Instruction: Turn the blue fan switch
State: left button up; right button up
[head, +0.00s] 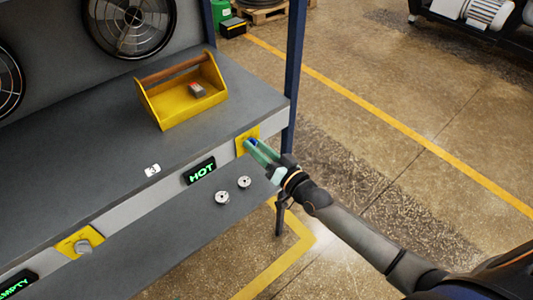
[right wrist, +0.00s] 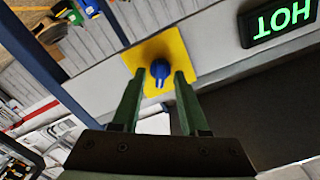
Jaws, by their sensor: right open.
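The blue fan switch (right wrist: 159,70) is a round knob on a yellow plate (right wrist: 181,50) on the front of the grey bench. In the right wrist view the plate is upper middle. In the head view the yellow plate (head: 243,136) is at the bench's right end, with a bit of blue knob (head: 252,142) showing behind the fingers. My right gripper (right wrist: 159,82) has green fingers, open, one on each side of the knob; I cannot tell whether they touch it. It also shows in the head view (head: 254,146). My left gripper is not in view.
A HOT display (head: 200,171) sits left of the switch. A yellow toolbox (head: 168,106) stands on the bench top. Another yellow plate with a grey knob (head: 84,243) is at lower left. A blue post (head: 292,75) rises at the bench's right end.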

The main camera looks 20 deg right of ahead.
jog(key=v, duration=1.2)
jog(key=shift+s, duration=0.15)
